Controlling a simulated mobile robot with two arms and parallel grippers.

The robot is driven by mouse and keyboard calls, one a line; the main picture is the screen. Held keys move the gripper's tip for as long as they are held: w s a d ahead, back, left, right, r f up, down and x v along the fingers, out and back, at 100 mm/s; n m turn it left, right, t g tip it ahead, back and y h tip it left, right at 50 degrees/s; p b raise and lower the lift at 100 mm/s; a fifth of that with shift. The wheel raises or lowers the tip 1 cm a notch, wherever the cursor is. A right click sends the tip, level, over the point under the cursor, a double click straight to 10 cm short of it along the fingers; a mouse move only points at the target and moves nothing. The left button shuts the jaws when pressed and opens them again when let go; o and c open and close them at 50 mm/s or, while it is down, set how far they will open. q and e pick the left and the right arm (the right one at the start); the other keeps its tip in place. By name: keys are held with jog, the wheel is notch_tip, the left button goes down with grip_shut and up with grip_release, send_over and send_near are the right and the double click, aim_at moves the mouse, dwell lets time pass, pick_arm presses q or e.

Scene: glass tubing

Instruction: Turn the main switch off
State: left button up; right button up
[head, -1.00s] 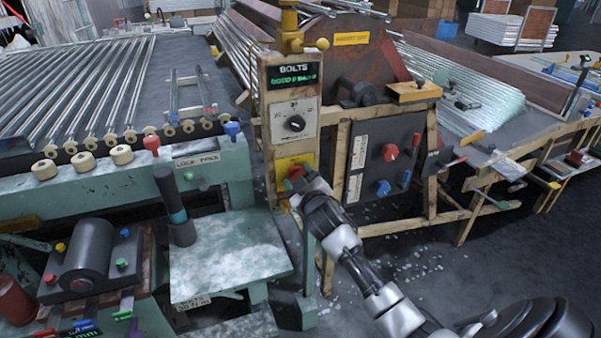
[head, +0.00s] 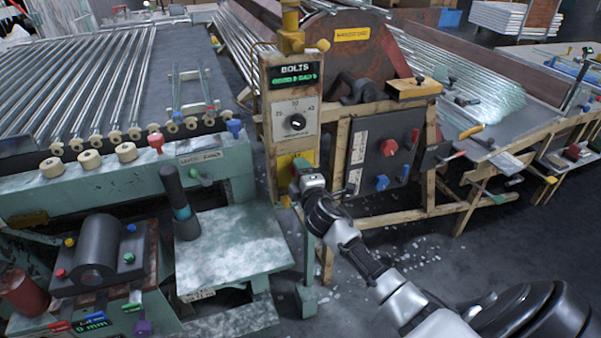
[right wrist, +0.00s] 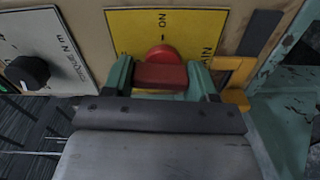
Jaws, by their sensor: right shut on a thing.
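The main switch is a red knob (right wrist: 160,67) on a yellow plate (right wrist: 122,30) in the right wrist view. Lettering on the plate reads "ON" upside down in that view. My right gripper (right wrist: 160,80) has its green fingers on both sides of the red handle and is shut on it. In the head view my right gripper (head: 303,172) is at the yellow plate (head: 284,170), low on the wooden control post, and hides the knob there. My left gripper is not in view.
Above the plate is a dial panel (head: 293,122) under a "BOLTS" display (head: 294,78). A dark panel with a red knob (head: 388,147) stands to the right. A green bench (head: 232,240) is at the left of my arm. Glass bits lie on the floor.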

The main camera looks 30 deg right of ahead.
jog(key=shift+n, duration=0.6)
jog(key=o, duration=0.9)
jog(key=shift+a, duration=0.1)
jog(key=v, duration=1)
jog(key=shift+s, duration=0.4)
jog(key=shift+f, duration=0.1)
